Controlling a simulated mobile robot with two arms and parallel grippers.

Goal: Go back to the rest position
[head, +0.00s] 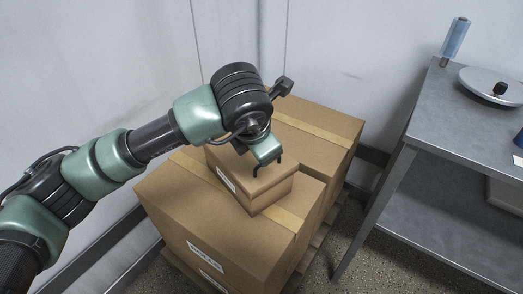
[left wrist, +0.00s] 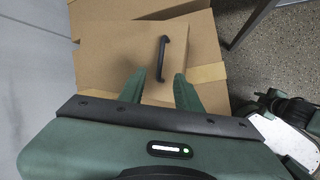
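My left gripper (head: 266,160) is above the small cardboard box (head: 272,198), which rests on top of larger boxes. In the left wrist view, its two green fingers (left wrist: 159,92) stand apart with nothing gripped between them. A black handle (left wrist: 162,58) on the small box's top lies just beyond the fingertips, roughly in line with the gap. Whether the fingers touch the box cannot be told. My right gripper is not in view.
Large cardboard boxes (head: 185,205) with tape stand on a pallet against the wall. A grey metal table (head: 425,125) at the right holds a round silver device (head: 487,82) and a blue roll (head: 455,38). Speckled floor (head: 352,225) shows between boxes and table.

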